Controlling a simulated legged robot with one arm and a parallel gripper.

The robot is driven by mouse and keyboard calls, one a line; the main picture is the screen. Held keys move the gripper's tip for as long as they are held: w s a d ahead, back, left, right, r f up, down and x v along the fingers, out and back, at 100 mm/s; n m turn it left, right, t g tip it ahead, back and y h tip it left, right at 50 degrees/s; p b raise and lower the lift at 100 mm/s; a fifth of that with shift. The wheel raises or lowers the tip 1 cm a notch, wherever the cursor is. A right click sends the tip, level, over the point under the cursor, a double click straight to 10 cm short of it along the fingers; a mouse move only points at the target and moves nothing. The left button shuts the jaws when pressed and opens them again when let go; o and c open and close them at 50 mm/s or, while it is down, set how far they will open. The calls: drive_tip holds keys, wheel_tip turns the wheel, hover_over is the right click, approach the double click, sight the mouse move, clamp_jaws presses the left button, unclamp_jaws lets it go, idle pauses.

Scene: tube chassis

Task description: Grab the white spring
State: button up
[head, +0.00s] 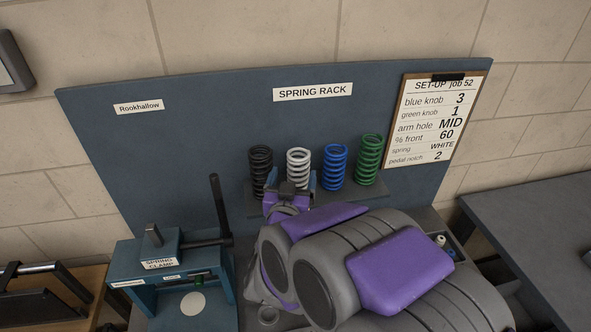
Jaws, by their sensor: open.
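The white spring (299,163) stands upright on the rack shelf (338,192), second from the left. A black spring (260,166) is to its left, and a blue spring (335,163) and a green spring (369,158) are to its right. My gripper (291,183) is open at the lower part of the white spring and hides its base. One finger is to the left, near the black spring; the other is at the right, between the white and blue springs. I cannot tell whether either finger touches a spring.
A blue spring clamp (145,262) with an upright dark lever (218,205) stands at the left. A set-up clipboard (436,120) listing the spring as WHITE hangs on the blue back panel (210,145). A grey table (530,225) is at the right. My purple and grey arm covers the lower middle.

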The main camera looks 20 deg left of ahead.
sight(297, 166)
drive_tip(key=shift+w+d, duration=0.25)
drive_tip(key=shift+w, duration=0.95)
drive_tip(key=b+x, duration=0.1)
drive_tip(key=x, duration=0.4)
drive_tip(key=shift+a+f+b, duration=0.1)
drive_tip(key=shift+a+b, duration=0.25)
drive_tip(key=shift+a, duration=0.05)
drive_tip(key=shift+s+d, duration=0.1)
drive_tip(key=shift+d, duration=0.05)
drive_tip(key=shift+d, duration=0.1)
drive_tip(key=shift+c, duration=0.9)
drive_tip(key=c, duration=1.1)
drive_tip(key=shift+c, duration=0.2)
